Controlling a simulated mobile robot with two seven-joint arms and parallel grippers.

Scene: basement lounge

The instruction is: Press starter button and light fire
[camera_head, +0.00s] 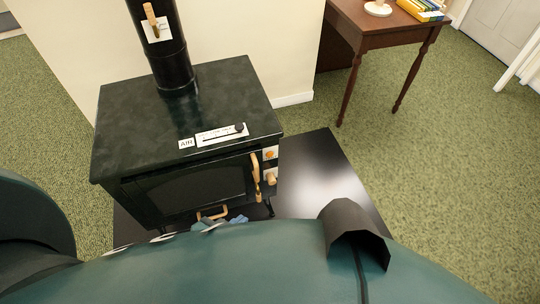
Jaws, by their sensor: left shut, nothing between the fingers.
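A dark green-black stove (185,105) stands on a black floor plate (325,175). On its front right corner is a white plate with an orange flame mark (270,154), and a round wooden knob (271,179) sits just below it. I take this knob to be the starter button. The stove door (190,190) is closed, with a dark window and no flame visible. My left gripper (236,220) shows only as a small blue-grey part low before the stove, left of and below the knob. It is shut and empty, mostly hidden by my teal arm. My right gripper is out of view.
A wooden door handle (256,176) stands beside the knob. An air slider (222,134) is on the top front edge. The black flue (160,45) has a wooden damper handle (151,18). A wooden table (385,38) stands behind right; the green carpet (445,150) is clear.

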